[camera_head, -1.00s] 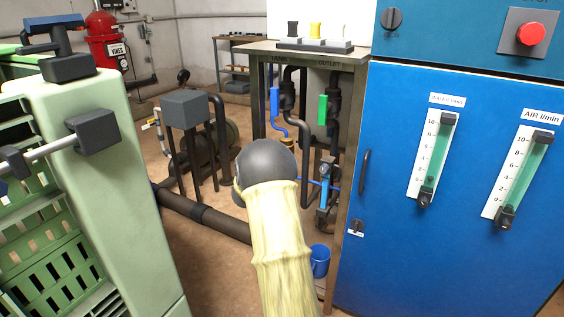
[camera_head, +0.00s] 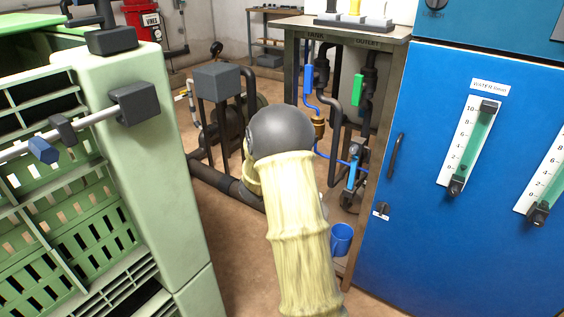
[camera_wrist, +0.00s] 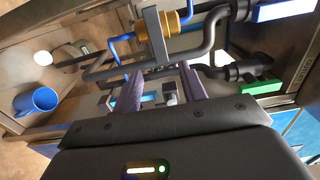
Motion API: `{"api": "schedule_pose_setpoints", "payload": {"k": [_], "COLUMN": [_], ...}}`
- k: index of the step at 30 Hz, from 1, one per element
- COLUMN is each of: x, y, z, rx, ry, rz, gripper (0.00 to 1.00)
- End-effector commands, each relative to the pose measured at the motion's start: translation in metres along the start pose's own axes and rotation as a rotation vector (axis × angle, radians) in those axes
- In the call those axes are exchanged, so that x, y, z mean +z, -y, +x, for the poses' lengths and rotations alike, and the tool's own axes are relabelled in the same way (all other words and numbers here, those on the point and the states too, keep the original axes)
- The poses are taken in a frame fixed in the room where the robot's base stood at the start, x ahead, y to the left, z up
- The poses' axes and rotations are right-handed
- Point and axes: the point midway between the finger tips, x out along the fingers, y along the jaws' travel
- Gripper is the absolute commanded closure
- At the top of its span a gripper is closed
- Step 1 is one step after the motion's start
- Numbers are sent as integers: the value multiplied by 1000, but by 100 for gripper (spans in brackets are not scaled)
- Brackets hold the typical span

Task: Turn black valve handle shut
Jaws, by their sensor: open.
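In the wrist view, my gripper (camera_wrist: 160,92) is open, its two purple-grey fingers apart and pointing at the manifold pipes. A small dark fitting (camera_wrist: 170,97) with pale grey parts shows between the fingertips; I cannot tell whether it is the black valve handle, or whether a finger touches it. In the head view, my sleeved arm and its dark joint hide the gripper. The manifold carries a blue handle (camera_head: 308,84), a green handle (camera_head: 358,89) and a light-blue part (camera_head: 352,177) low down. The green handle (camera_wrist: 256,88) also shows at right in the wrist view.
A blue cabinet (camera_head: 420,210) stands close on the right. A green crate machine (camera_head: 150,150) stands on the left. A blue mug (camera_head: 341,238) is below the manifold bench (camera_head: 392,70). A thick dark pipe (camera_head: 211,178) runs low across the floor behind my arm.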

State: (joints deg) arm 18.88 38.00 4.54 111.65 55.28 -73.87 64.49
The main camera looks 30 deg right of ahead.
Motion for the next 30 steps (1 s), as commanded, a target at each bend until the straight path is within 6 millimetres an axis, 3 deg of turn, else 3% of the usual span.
{"api": "schedule_pose_setpoints", "payload": {"k": [6, 12, 30], "x": [2, 1, 0], "y": [1, 0, 0], "z": [-46, -76, -84], "rx": [1, 1, 1], "ry": [4, 2, 0], "rz": [0, 0, 1], "gripper": [58, 58, 58]}}
